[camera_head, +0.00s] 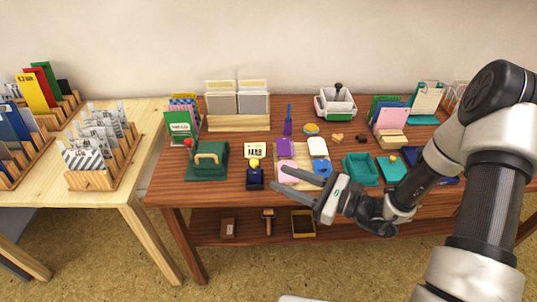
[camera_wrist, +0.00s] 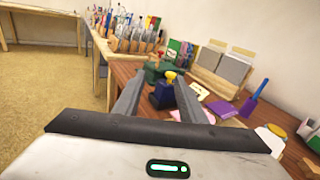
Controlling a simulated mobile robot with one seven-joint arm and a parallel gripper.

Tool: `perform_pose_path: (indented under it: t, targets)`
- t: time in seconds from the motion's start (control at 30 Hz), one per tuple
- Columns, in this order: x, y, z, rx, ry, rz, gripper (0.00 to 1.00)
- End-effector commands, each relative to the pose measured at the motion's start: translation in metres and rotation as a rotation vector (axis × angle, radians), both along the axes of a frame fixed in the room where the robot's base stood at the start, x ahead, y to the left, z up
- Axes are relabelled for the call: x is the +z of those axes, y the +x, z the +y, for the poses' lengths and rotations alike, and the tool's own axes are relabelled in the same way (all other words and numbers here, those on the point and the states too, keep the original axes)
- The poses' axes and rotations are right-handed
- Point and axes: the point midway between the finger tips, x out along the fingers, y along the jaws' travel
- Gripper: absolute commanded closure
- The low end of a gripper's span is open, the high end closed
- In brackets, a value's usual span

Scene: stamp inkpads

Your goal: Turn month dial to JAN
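A dark blue stamp with a yellow knob (camera_head: 255,176) stands upright near the front of the brown table. It also shows in the wrist view (camera_wrist: 163,97), framed between my fingertips. My gripper (camera_head: 277,177) is open and empty, just right of the stamp in the head view. I see no finger closed on it. A green press with a tan handle and a red knob (camera_head: 207,164) stands left of the stamp. No month lettering is readable, and I cannot tell which part is the month dial.
A white card with dark print (camera_head: 255,150) is behind the stamp. Pink and purple pads (camera_head: 287,171), a white pad (camera_head: 318,147) and a teal tray (camera_head: 361,169) lie to the right. A wooden card rack (camera_head: 238,122) stands at the back. The table (camera_head: 160,190) has little free room.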

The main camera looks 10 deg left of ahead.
Motion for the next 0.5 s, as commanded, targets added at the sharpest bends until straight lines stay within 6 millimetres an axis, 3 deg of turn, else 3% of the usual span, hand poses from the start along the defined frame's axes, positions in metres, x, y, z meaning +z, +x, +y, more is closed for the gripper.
perform_pose_path:
  t: [0.1,0.27,0.5]
  targets:
    - [-0.016,0.01,-0.004,-0.074,0.047,0.054,0.63]
    - [-0.02,0.017,0.001,-0.098,0.058,0.067,0.63]
    - [-0.021,0.032,0.04,-0.092,0.056,0.064,0.63]
